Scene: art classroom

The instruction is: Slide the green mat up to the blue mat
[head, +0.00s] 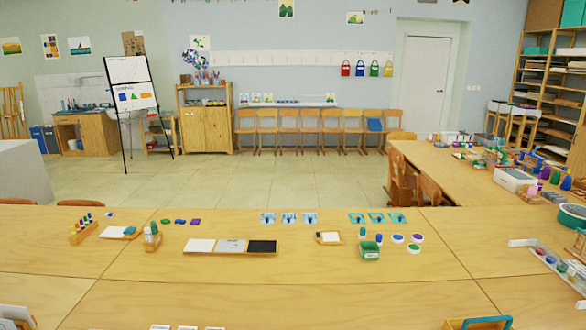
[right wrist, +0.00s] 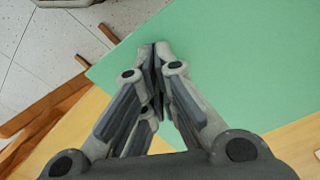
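The green mat (right wrist: 235,70) fills much of the right wrist view as a flat, plain green sheet, with one corner towards the left. Floor shows past its upper left edge, and pale wood shows along its lower edges. My right gripper (right wrist: 154,52) has its fingertips together in front of the mat, with nothing seen between them. I cannot tell whether the tips touch the mat. I cannot make out a large green or blue mat in the head view. My left gripper is in neither view.
In the head view, the wooden table (head: 330,285) carries small light blue cards (head: 289,218), small green cards (head: 377,218), a panelled tray (head: 230,246) and a green box (head: 369,251). Brown chair parts (right wrist: 50,108) show in the right wrist view.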

